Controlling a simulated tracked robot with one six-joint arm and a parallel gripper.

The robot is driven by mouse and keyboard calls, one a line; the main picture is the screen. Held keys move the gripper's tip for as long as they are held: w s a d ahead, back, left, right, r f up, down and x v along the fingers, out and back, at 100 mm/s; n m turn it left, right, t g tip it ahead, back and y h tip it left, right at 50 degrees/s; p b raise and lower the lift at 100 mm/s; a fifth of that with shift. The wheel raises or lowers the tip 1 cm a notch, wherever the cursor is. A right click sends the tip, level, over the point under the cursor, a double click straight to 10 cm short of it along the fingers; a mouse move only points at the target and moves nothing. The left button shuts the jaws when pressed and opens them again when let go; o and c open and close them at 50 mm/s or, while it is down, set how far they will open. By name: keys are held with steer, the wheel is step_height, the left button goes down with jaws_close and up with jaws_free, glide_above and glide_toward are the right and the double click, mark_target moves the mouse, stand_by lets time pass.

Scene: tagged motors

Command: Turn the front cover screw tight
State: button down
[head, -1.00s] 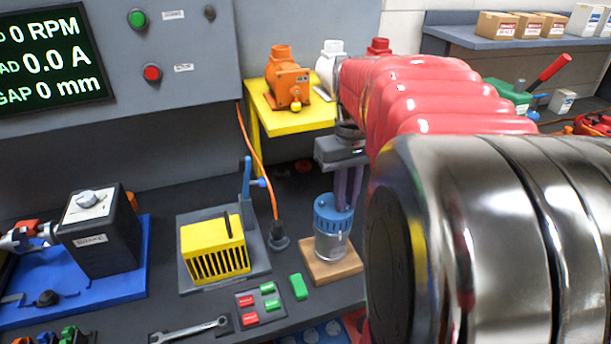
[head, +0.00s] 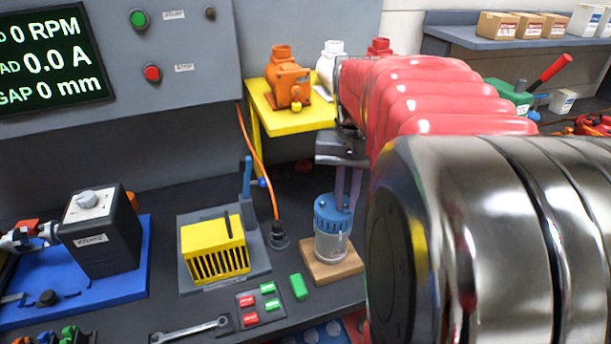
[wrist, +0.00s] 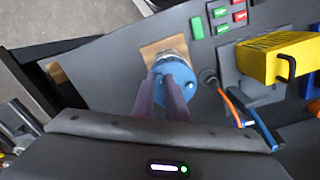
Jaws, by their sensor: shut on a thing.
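A small upright motor with a silver body (head: 330,246) and a blue cover (head: 327,212) stands on a wooden block (head: 335,273) on the bench. The blue cover (wrist: 184,93) also shows in the wrist view, with a small round screw head on it beside the fingers. My gripper (head: 345,205) points down onto the right part of the cover. Its two purple-grey fingers (wrist: 171,74) are close together and shut on the front cover screw, which their tips hide.
A yellow finned block (head: 214,250) with a blue lever stands left of the motor. Green and red pieces (head: 268,289) and a wrench (head: 190,330) lie in front. An orange cable (head: 262,165) runs behind.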

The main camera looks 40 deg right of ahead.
mark_target(344, 206)
steer(key=shift+r, duration=0.1)
steer(key=c, duration=1.7)
jaws_free()
steer(key=shift+c, duration=0.2)
step_height(344, 206, up, 14)
steer(key=shift+f, duration=0.2)
steer(key=shift+a, duration=0.1)
